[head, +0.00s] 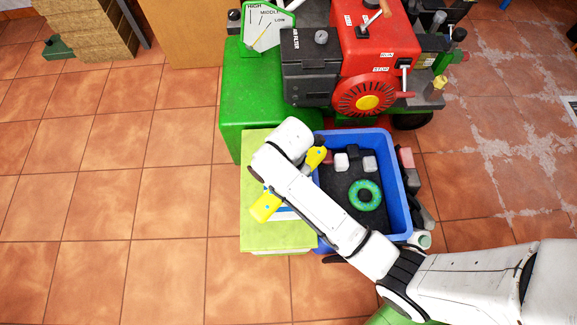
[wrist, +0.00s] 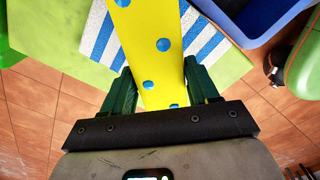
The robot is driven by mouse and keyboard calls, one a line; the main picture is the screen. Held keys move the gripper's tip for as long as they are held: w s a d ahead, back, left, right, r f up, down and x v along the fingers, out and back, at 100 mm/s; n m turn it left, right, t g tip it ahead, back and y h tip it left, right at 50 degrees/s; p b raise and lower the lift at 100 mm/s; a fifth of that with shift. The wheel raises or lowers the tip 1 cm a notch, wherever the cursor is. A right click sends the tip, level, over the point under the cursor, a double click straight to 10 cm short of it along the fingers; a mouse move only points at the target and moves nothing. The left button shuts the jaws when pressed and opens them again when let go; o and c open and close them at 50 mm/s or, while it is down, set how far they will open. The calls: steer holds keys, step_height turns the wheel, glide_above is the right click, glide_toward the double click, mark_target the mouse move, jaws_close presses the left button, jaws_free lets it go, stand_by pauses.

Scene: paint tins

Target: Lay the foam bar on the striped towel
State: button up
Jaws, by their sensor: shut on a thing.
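The foam bar (wrist: 152,50) is yellow with blue dots. My gripper (wrist: 162,88) is shut on it, one dark green finger on each side. In the head view the bar's ends (head: 266,207) show on either side of my arm, which hides its middle and my fingers. The striped towel (wrist: 205,47), blue and white, lies on a lime green top, beyond my fingertips in the wrist view. The bar crosses over the towel in that view; I cannot tell whether they touch. In the head view only a strip of the towel (head: 284,213) shows beside my arm.
The lime green top (head: 262,236) is bare at its front and back. A blue crate (head: 401,190) stands right against it, holding a green-blue ring (head: 366,195) and several small blocks. A red and black engine (head: 372,60) and a green box (head: 240,100) stand behind.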

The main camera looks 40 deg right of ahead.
steer(key=shift+w+f, duration=0.35)
steer(key=shift+f, duration=0.05)
step_height(320, 180, down, 3)
steer(key=shift+w+d+f+b, duration=0.1)
steer(key=shift+f+b, duration=0.1)
steer(key=shift+b, duration=0.55)
steer(key=o, duration=1.1)
steer(key=shift+c, duration=0.2)
step_height(320, 180, up, 12)
steer(key=p, duration=0.4)
steer(key=shift+r, duration=0.1)
